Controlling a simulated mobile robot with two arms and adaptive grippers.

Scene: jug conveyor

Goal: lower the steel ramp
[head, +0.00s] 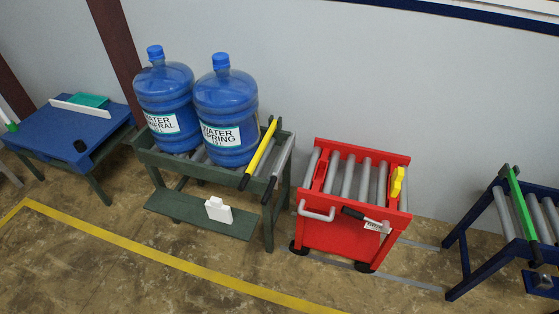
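What looks like the steel ramp is a narrow grey plate (283,157) at the right end of the green roller table (258,212). It appears raised, with a dark grip at its near lower end. A yellow bar with black ends (259,154) stands just left of it, across the table end. Two blue water jugs, one labelled mineral (165,90) and one labelled spring (226,105), stand upright on the table's rollers left of the bar. Neither of my grippers is in view.
A red roller cart (340,240) with a yellow piece (397,182) and a black-handled lever stands right of the green table, a gap between them. Farther right is a dark blue roller stand (457,242) with a green bar (522,205). A blue table (62,135) is at left.

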